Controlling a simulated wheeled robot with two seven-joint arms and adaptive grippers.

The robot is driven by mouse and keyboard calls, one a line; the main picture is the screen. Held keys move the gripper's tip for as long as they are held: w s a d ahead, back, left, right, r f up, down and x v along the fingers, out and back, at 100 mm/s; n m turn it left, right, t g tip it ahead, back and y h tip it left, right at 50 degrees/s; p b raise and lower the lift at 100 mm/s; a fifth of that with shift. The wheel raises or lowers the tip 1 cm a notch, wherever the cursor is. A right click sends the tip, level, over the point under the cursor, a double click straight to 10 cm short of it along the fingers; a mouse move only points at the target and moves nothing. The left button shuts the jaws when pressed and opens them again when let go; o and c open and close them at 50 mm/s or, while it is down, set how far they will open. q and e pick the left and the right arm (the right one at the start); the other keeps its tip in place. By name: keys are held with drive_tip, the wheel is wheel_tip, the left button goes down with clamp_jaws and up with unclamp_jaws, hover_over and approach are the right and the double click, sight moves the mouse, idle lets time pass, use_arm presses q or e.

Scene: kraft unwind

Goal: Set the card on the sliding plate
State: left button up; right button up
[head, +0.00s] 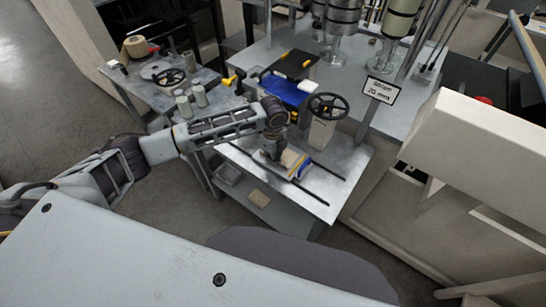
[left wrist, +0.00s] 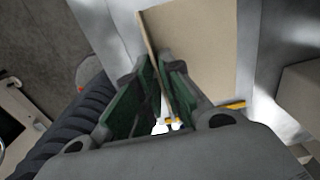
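My left gripper (head: 277,155) points down over the metal table, at a tan piece with blue and yellow edges (head: 297,160). In the left wrist view the fingers (left wrist: 158,75) come close together around the thin tan card (left wrist: 148,38), seen nearly edge-on, and appear shut on it. A broad tan face (left wrist: 205,40) lies just beyond the fingertips; whether it touches the card is unclear. The bare metal surface (head: 320,190) with dark slots lies around the tan piece; I cannot tell which part is the sliding plate. My right gripper is out of view.
A black handwheel (head: 328,107) on a post stands behind the gripper. A blue part (head: 287,90) sits on the bench behind. A sign (head: 381,90) stands to the right. A side table (head: 165,85) with rolls is at left.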

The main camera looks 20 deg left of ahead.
use_arm(q)
drive_tip(key=shift+o, duration=1.2)
drive_tip(key=shift+r, duration=0.15)
wheel_tip(320, 180, up, 12)
drive_tip(key=b, duration=0.1)
